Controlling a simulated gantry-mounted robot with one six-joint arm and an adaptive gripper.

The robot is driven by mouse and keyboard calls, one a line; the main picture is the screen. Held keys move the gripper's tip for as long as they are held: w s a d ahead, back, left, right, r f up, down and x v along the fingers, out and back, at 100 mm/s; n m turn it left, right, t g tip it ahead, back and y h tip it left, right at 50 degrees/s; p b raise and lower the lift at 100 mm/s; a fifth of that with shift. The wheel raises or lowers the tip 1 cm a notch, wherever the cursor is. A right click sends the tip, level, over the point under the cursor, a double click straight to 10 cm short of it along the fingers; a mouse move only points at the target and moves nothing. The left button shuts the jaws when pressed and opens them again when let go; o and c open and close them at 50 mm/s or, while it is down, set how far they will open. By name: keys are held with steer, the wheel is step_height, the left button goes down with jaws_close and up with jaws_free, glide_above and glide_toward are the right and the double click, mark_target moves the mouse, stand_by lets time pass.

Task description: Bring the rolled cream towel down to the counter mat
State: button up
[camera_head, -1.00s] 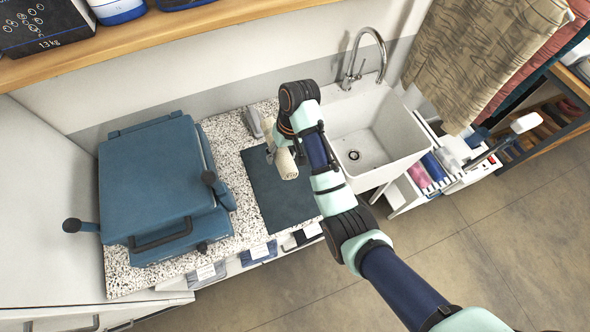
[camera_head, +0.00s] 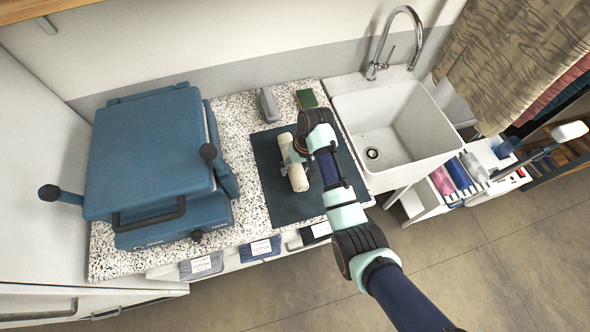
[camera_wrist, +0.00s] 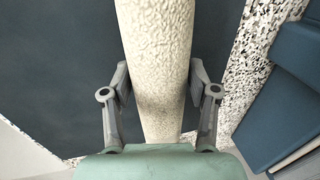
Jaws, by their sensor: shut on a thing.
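The rolled cream towel (camera_head: 297,172) is over the dark blue counter mat (camera_head: 290,205) in the head view. My gripper (camera_head: 297,161) is shut around the towel's middle, with the rest of the gripper on its right side. In the wrist view the towel (camera_wrist: 160,60) runs lengthwise between the two fingers of my gripper (camera_wrist: 161,88), which press on both its sides. The mat (camera_wrist: 60,60) fills much of the background there. I cannot tell whether the towel touches the mat or is a little above it.
A blue press-like machine (camera_head: 150,155) stands left of the mat on the speckled counter (camera_head: 240,125). A grey object (camera_head: 268,104) and a green block (camera_head: 306,99) sit behind the mat. A white sink (camera_head: 395,120) with a tap (camera_head: 385,45) is at the right.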

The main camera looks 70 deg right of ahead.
steer(key=shift+f, duration=0.65)
steer(key=shift+f, duration=0.2)
steer(key=o, duration=1.2)
steer(key=p+v, duration=0.3)
steer(key=v, duration=0.9)
steer(key=shift+r+p, duration=0.25)
steer(key=shift+p, duration=0.15)
